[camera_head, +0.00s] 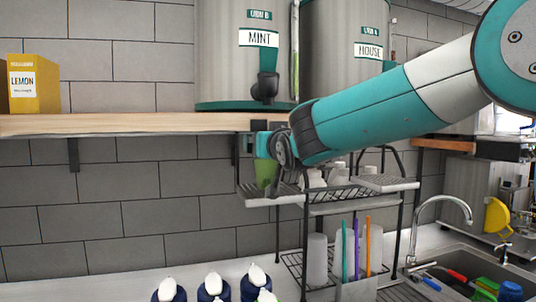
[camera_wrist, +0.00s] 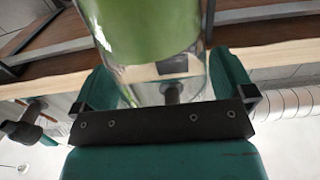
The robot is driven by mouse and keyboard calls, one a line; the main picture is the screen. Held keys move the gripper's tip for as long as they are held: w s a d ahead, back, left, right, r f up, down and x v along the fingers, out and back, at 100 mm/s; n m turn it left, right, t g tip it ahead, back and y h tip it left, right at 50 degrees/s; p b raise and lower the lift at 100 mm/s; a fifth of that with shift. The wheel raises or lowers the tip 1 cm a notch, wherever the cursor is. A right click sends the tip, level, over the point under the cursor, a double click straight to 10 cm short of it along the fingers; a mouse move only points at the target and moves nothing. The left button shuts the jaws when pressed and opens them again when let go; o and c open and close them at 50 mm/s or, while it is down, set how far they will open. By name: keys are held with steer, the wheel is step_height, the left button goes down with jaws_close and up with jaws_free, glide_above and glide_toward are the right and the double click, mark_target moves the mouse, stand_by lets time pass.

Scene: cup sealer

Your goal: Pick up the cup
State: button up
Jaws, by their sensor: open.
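A green cup with a clear, see-through part (camera_wrist: 150,35) fills the upper middle of the wrist view. It stands between the two teal fingers of my gripper (camera_wrist: 163,82), which is open around it. In the head view the green cup (camera_head: 266,174) shows at the left white tray of the rack, just below my gripper (camera_head: 268,146). My wrist hides part of the gripper there. I cannot tell whether either finger touches the cup.
The wire rack (camera_head: 345,190) holds white cups and several coloured straws. Close above is a wooden shelf (camera_head: 130,124) with MINT (camera_head: 235,60) and HOUSE (camera_head: 345,35) dispensers and a yellow LEMON box (camera_head: 34,88). A sink (camera_head: 450,268) is at right; dark bottles (camera_head: 213,287) stand at front.

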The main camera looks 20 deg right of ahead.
steer(key=shift+w, duration=0.15)
steer(key=c, duration=1)
steer(key=shift+c, duration=1.4)
steer(key=shift+r, duration=0.1)
